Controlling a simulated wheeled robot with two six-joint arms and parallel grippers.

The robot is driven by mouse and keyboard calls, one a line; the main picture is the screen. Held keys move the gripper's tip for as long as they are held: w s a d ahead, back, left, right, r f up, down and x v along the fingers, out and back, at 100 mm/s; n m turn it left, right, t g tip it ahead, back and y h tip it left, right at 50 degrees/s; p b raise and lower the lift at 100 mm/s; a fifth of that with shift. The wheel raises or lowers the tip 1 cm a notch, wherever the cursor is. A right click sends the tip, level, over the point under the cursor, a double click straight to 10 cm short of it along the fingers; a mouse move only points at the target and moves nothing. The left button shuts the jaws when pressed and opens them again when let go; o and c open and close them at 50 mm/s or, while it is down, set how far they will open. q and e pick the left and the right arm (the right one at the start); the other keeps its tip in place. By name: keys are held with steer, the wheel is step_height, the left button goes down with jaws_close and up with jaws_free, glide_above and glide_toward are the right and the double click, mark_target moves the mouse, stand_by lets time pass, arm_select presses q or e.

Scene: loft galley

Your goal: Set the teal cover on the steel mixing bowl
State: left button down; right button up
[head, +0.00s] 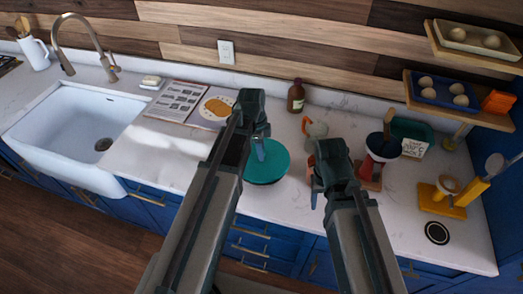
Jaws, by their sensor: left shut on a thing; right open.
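The teal cover (272,166) is a flat round disc over the counter in the middle of the head view. My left gripper (259,150) is above it, shut on the cover near its upper middle. The arm hides the cover's left part. I cannot make out the steel mixing bowl; it may be hidden under the cover or behind my arms. I cannot tell whether the cover touches anything below. My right gripper (316,186) is open and empty, to the right of the cover, over the counter.
A brown bottle (296,96) and a glass jug (315,130) stand behind. The white sink (75,140) is at left. The counter's front edge is clear.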

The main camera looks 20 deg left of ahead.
arm_select(q)
steer(key=shift+f+b, duration=0.35)
steer(key=shift+f, duration=0.15)
stand_by(0.3)
steer(key=shift+f+b, duration=0.35)
steer(key=shift+f+b, duration=0.3)
steer(key=shift+b, duration=0.05)
stand_by(1.3)
jaws_free()
stand_by(0.5)
steer(key=shift+r, duration=0.1)
step_height(320, 180, up, 7)
steer(key=p, duration=0.7)
stand_by(0.7)
